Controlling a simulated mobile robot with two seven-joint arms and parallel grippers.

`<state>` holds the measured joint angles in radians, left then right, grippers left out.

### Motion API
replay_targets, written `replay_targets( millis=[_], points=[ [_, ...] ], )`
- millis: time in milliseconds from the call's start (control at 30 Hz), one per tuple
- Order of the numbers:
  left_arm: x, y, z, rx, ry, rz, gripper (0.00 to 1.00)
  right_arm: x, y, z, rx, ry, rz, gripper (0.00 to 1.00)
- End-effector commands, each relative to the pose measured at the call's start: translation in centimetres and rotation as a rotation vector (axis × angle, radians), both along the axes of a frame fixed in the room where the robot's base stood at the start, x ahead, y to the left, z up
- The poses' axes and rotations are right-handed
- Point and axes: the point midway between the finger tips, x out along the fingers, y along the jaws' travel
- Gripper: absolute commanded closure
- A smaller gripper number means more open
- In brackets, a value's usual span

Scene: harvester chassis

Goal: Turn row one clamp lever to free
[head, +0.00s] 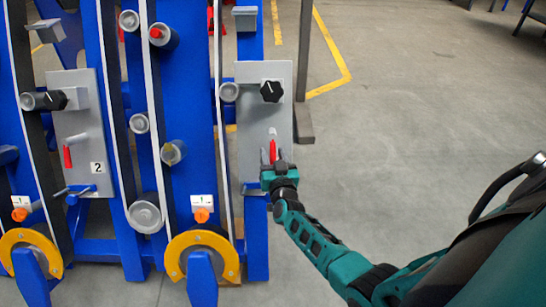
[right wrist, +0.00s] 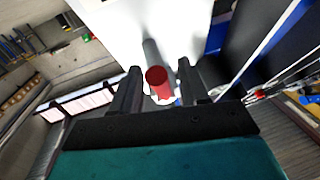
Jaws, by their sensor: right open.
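The clamp lever with a red grip (head: 272,150) hangs on the grey plate (head: 250,130) of the right-hand row, below a black knob (head: 271,91). My right gripper (head: 276,168) is just below the red grip, in front of the plate's lower part. In the right wrist view the red grip (right wrist: 157,82) shows end-on between my two open black fingers (right wrist: 158,88), with a visible gap on either side. The lever's grey shaft (right wrist: 152,54) runs up behind it. My left gripper is not in view.
A second grey plate (head: 82,120), marked 2, carries another red lever (head: 67,156) at the left. Blue uprights (head: 174,100), grey rollers and yellow-rimmed wheels (head: 203,241) fill the left. A post (head: 304,60) stands right of the plate. The floor (head: 420,130) at the right is clear.

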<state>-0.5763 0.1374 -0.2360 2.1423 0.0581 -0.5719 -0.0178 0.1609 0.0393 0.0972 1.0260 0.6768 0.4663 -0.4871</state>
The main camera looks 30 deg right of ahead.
Motion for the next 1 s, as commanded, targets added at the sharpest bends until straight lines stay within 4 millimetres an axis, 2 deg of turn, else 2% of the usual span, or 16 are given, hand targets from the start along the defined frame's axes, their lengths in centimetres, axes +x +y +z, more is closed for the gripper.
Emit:
replay_targets(
  millis=[67, 467, 1000],
  points=[
    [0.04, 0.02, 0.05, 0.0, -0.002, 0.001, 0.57, -0.02, 0.0, -0.01, 0.0, 0.0, 0.0, 0.61],
    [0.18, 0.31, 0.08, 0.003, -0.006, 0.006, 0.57, -0.05, 0.01, -0.03, 0.0, 0.0, 0.0, 1.0],
    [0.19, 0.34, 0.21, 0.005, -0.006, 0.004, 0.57, -0.12, -0.05, 0.01, -0.011, 0.007, 0.007, 1.0]
  ],
)
